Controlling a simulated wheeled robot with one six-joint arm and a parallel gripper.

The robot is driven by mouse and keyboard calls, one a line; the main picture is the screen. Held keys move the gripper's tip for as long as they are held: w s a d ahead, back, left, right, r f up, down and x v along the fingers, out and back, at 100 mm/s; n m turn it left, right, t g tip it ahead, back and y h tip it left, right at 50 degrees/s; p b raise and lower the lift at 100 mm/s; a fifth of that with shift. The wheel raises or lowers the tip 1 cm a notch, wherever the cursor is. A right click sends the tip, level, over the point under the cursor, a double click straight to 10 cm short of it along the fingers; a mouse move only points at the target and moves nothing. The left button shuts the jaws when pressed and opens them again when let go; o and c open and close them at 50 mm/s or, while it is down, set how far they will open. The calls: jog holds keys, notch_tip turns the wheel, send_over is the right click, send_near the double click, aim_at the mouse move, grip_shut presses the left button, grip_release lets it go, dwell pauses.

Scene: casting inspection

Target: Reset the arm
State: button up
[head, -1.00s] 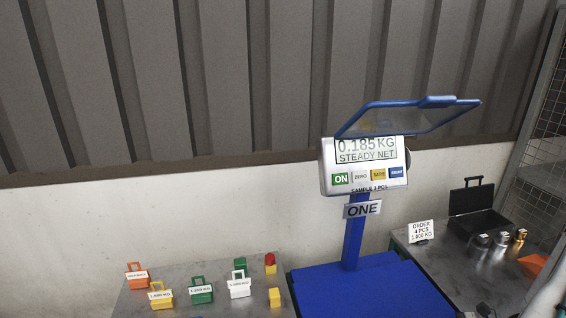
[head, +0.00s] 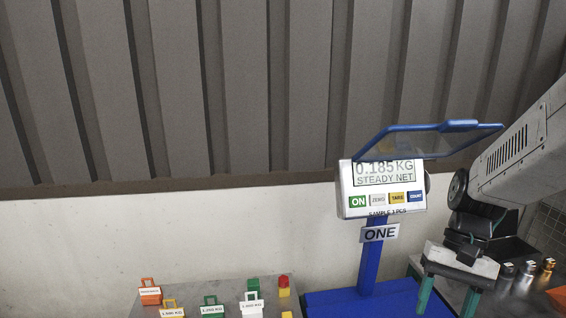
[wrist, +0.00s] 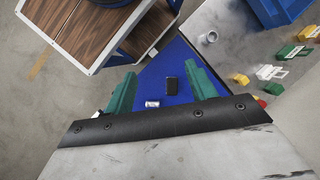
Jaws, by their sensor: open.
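My gripper (head: 448,296) is at the lower right of the head view, pointing down beside the scale display (head: 382,188). Its two green fingers stand apart with nothing between them. In the wrist view my gripper (wrist: 163,90) is open above the blue scale platform (wrist: 150,80). The display reads 0.185 KG, STEADY NET.
A clear blue-framed cover (head: 430,140) is raised over the display, close to my arm. Labelled weights (head: 212,308) stand on the left bench. Metal cylinders (head: 526,275) stand on the right bench behind my gripper. A wood-topped cart (wrist: 88,32) shows in the wrist view.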

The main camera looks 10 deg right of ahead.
jog(key=s+a+r+n+t+h, duration=0.3)
jog(key=a+r+n, duration=0.3)
jog(key=a+r, duration=0.3)
jog(key=shift+s+a+r+n+t+h, duration=0.3)
jog(key=shift+s+r+n+t, duration=0.1)
jog(key=shift+s+t, duration=0.3)
dwell(0.8)
